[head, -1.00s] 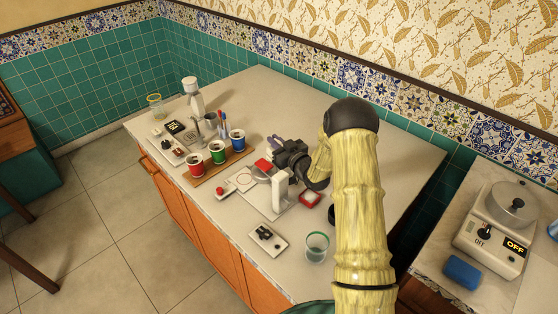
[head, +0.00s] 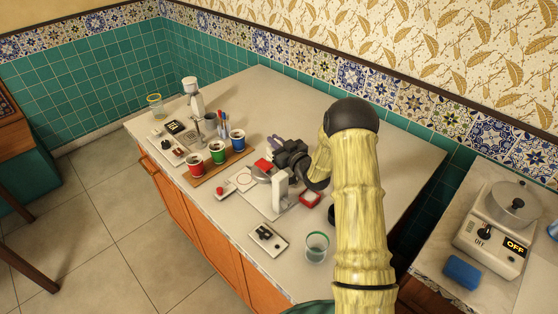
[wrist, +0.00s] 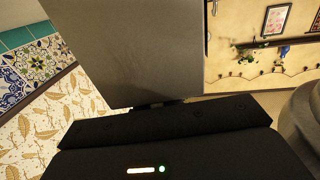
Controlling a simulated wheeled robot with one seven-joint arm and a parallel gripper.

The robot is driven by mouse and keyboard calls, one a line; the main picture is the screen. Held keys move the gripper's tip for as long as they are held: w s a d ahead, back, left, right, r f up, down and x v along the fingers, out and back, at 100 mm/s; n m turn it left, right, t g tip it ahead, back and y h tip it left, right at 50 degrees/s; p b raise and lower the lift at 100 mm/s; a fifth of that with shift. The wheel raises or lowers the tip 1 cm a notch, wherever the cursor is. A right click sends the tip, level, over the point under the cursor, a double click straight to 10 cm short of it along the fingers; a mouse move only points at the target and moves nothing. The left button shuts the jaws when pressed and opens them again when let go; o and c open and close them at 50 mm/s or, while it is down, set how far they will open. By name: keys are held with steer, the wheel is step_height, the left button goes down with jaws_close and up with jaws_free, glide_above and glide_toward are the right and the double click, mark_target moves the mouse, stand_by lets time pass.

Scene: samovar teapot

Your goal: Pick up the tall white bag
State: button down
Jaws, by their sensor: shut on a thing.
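The tall white bag (head: 280,192) shows in the head view as a narrow upright white shape on the counter, right by my gripper (head: 282,166). In the wrist view a large flat grey face, which looks like the bag (wrist: 135,50), rises directly in front of the black gripper body (wrist: 170,125) and fills the upper middle. My gripper is shut on it. The fingertips are hidden in the wrist view and hard to make out in the head view. I cannot tell whether the bag's bottom touches the counter.
Red, green and blue cups (head: 217,153) stand on a wooden tray to the left. A red-topped box (head: 310,198), a glass (head: 317,246) and a small plate with dark items (head: 267,237) are nearby. The counter's back right (head: 300,100) is clear.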

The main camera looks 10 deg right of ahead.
steer(key=shift+r, duration=0.1)
stand_by(0.3)
step_height(320, 180, up, 10)
steer(key=shift+b, duration=0.45)
stand_by(0.5)
